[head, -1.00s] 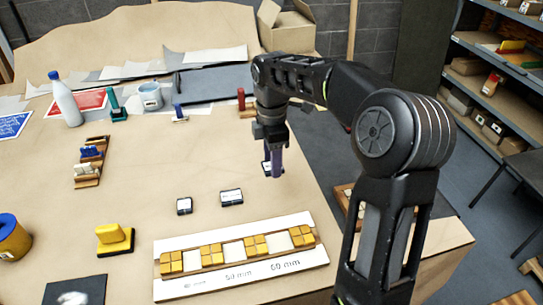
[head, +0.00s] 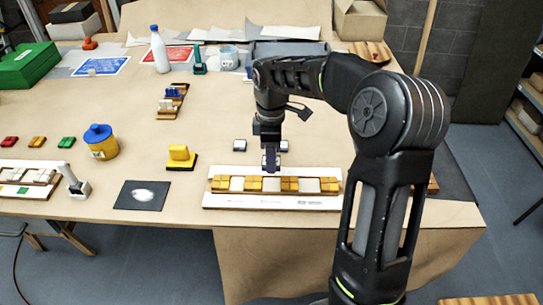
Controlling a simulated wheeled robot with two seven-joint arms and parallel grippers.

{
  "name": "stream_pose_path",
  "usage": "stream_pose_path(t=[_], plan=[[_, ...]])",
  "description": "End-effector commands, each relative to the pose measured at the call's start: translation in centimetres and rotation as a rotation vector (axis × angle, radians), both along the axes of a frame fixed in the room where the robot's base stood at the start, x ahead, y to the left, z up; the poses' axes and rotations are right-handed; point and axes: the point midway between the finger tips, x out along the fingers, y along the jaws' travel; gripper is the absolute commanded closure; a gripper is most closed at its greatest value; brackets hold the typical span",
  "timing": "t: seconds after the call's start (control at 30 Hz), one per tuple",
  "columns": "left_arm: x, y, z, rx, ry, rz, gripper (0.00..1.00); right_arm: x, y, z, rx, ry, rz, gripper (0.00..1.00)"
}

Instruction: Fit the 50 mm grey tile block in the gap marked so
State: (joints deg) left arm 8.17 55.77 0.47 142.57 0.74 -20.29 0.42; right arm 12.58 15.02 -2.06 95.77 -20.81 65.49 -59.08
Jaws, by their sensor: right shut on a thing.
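The white mosaic panel (head: 218,201) lies near the table's front edge with a row of yellow tiles and pale gaps. The left gap (head: 237,184) and right gap (head: 310,185) show clear. The print below them is too small to read now. My right gripper (head: 270,158) points down just behind and above the middle of the row, shut on a dark grey block (head: 270,165) whose size I cannot read. Whether the block touches the panel is unclear. Two more dark blocks with pale tops (head: 239,145) (head: 283,145) stand on the table behind the panel. My left gripper is not in view.
A yellow stamp-like block (head: 180,153), a dark mat (head: 142,195) and a yellow pot with a blue lid (head: 101,142) lie to the left. A second white panel (head: 35,175) is at far left. A white bottle (head: 160,50) stands behind. My right arm covers the right side.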

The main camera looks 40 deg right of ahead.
Motion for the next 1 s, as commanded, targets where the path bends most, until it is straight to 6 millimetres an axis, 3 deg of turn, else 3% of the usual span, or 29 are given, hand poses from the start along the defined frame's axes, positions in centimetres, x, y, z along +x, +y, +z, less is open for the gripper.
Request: stream_pose_path(t=[0.27, 0.8, 1.0], plan=[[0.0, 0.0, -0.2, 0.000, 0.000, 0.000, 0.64, 0.0, 0.0, -0.4, 0.000, 0.000, 0.002, 0.98], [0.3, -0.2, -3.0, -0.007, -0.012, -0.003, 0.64, 0.0, 0.0, -4.9, 0.000, 0.000, 0.002, 0.98], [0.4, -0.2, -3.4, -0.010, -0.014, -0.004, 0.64, 0.0, 0.0, -5.7, 0.000, 0.000, 0.002, 0.98]])
